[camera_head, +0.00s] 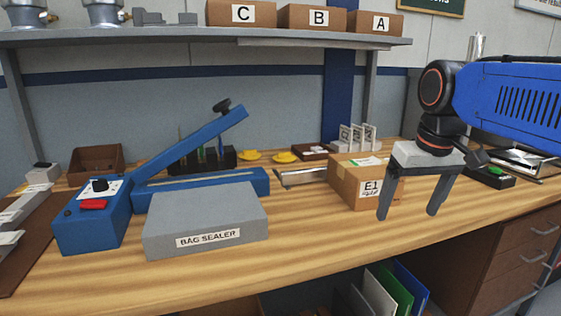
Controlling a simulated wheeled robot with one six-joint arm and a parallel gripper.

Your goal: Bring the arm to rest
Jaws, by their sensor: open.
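My gripper (410,212) hangs from my blue arm on the right side of the head view. Its two grey fingers point down and stand apart, with nothing between them that I can see held. It is in front of a cardboard box labelled E1 (349,188) and hides part of the box's right side. Whether the fingers touch the box cannot be told.
A blue bag sealer (90,228) with its lever raised stands on the wooden bench (340,240) at left. A shelf (190,34) above carries boxes C (240,14), B (311,18) and A (376,23). The bench's front middle is clear.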

